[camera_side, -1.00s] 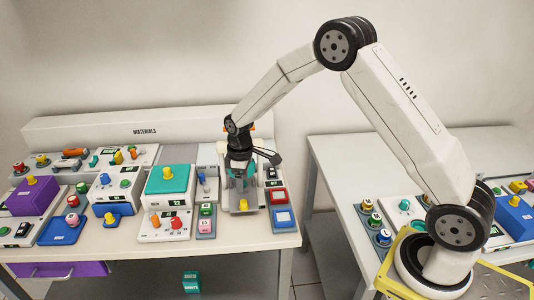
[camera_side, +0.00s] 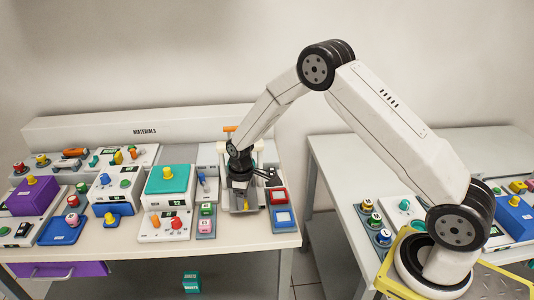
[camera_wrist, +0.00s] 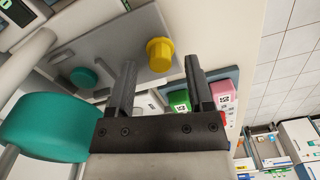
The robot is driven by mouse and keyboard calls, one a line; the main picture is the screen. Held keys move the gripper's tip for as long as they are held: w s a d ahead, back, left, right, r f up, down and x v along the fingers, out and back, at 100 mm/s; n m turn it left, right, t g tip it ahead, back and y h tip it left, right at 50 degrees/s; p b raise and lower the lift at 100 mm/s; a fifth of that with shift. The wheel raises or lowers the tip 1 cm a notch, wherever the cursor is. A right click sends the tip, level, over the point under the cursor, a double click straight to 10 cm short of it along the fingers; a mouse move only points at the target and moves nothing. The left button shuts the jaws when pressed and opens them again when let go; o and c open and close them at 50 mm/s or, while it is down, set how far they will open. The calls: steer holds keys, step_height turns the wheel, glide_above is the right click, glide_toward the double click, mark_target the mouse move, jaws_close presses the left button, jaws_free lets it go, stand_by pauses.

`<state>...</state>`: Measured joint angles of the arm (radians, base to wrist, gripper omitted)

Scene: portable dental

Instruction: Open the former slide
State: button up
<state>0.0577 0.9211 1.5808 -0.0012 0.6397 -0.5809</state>
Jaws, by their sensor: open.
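The former, a pale frame with an orange handle (camera_side: 230,128) on top, stands at the right end of the left bench. My gripper (camera_side: 246,202) is down in front of it and hides much of its middle. In the wrist view my gripper (camera_wrist: 160,64) is open, its two dark fingers apart. A yellow knob (camera_wrist: 159,53) on a grey plate (camera_wrist: 115,42) shows between and beyond the fingertips. I cannot tell whether the fingers touch it. A large teal cylinder (camera_wrist: 45,138) is close at the left. I cannot tell how far the slide is open.
A gap separates the two benches.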

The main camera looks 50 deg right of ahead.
steer(key=shift+f, duration=0.5)
jaws_close()
stand_by(1.2)
